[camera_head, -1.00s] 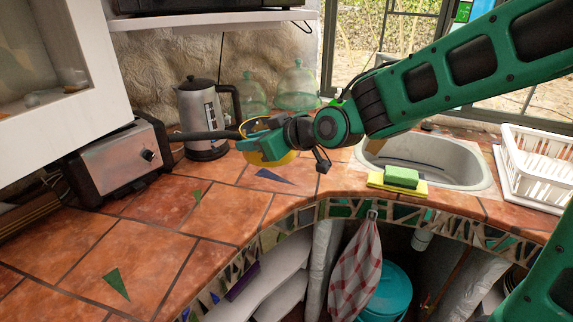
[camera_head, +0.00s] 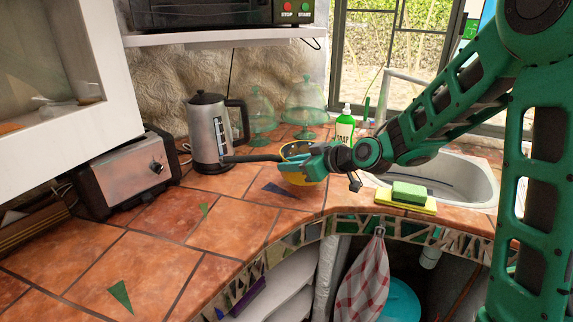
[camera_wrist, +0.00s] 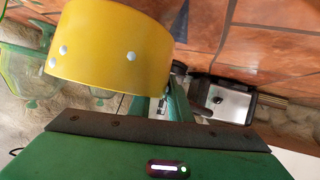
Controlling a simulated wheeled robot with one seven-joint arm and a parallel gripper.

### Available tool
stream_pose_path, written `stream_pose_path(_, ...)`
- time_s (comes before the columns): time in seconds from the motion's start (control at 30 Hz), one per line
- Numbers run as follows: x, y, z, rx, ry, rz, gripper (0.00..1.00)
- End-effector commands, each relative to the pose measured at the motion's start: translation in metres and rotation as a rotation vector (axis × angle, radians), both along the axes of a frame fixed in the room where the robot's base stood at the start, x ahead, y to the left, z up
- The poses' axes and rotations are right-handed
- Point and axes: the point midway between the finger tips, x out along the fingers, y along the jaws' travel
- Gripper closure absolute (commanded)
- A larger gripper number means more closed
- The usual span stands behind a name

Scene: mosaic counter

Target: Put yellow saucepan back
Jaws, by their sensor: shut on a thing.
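The yellow saucepan (camera_head: 303,178) is just above or on the tiled counter in the head view, right of the kettle, its dark handle (camera_head: 250,158) pointing left. I cannot tell whether its base touches the tiles. My gripper (camera_head: 318,160) is shut on the saucepan and covers part of its side. In the wrist view the saucepan's yellow wall with light rivets (camera_wrist: 112,48) fills the upper left, beyond the green gripper body. The fingertips are largely hidden there.
A steel kettle (camera_head: 208,135) stands near the handle's tip. A toaster (camera_head: 128,170) is at left, glass domes (camera_head: 305,103) and a green soap bottle (camera_head: 345,127) behind. Sponges (camera_head: 408,194) lie by the sink (camera_head: 455,180). The front-left counter (camera_head: 160,262) is clear.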

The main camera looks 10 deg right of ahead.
Motion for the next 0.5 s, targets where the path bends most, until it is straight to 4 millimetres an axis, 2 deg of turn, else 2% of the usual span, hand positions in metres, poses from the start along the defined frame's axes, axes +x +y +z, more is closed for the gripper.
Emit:
stream_pose_path(0.3, 0.001, 0.000, -0.031, 0.002, -0.001, -0.001, 1.00)
stream_pose_path(0.5, 0.001, 0.000, -0.036, 0.002, -0.005, -0.002, 1.00)
